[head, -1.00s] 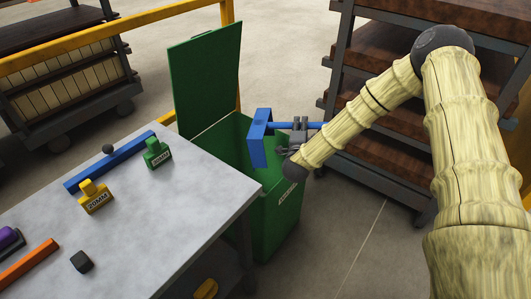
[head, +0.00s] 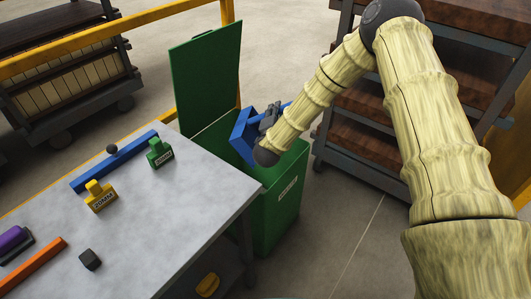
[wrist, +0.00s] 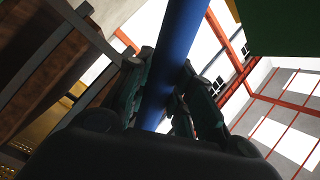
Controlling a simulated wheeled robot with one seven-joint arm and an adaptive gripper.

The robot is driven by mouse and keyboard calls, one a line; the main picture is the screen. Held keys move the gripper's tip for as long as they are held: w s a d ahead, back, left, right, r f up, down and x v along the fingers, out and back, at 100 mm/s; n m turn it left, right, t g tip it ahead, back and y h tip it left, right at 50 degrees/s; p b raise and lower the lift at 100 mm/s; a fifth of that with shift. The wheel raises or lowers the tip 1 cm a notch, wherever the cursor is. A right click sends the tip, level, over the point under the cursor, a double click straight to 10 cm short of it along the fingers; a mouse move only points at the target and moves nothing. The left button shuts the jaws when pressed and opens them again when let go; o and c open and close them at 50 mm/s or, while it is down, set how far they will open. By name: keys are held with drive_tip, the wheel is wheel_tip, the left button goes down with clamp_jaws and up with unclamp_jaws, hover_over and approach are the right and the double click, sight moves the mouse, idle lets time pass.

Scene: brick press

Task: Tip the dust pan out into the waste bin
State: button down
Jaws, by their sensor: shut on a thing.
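The blue dust pan (head: 242,136) is held above the mouth of the green waste bin (head: 287,206), tilted, with its pan end toward the left. Its contents cannot be seen. The bin's lid (head: 206,77) stands open at the back. My gripper (head: 268,118) is shut on the pan's handle. In the wrist view the blue handle (wrist: 176,60) runs between the fingers of my gripper (wrist: 160,105). The inside of the bin is mostly hidden by the pan and my arm.
A grey table (head: 180,205) stands left of the bin, holding a yellow block (head: 101,199), a green block (head: 160,153), a blue bar (head: 118,160) and a dark cube (head: 90,260). A shelf rack (head: 355,140) stands at the right. A yellow rail (head: 120,45) runs behind.

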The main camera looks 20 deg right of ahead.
drive_tip(key=a, duration=0.1)
drive_tip(key=w+a+r+n, duration=0.1)
drive_tip(key=w+a+n, duration=0.1)
drive_tip(key=a, duration=0.1)
drive_tip(key=shift+r+p, duration=0.2)
drive_tip(key=shift+p, duration=0.15)
drive_tip(key=a+n, duration=0.1)
drive_tip(key=w+a+n, duration=0.1)
drive_tip(key=a, duration=0.1)
drive_tip(key=shift+w+a+r, duration=0.1)
drive_tip(key=shift+w, duration=0.1)
drive_tip(key=shift+w+a+r+n+p, duration=0.4)
drive_tip(key=shift+w+a+r+n, duration=1.2)
drive_tip(key=shift+a, duration=2.75)
drive_tip(key=shift+w+a+r+n+p, duration=0.55)
drive_tip(key=shift+w+a+n, duration=1.8)
drive_tip(key=shift+a, duration=2)
wheel_tip(320, 180, up, 6)
drive_tip(key=p, duration=0.2)
drive_tip(key=shift+w+p, duration=0.2)
drive_tip(key=shift+p, duration=0.1)
drive_tip(key=shift+r, duration=0.1)
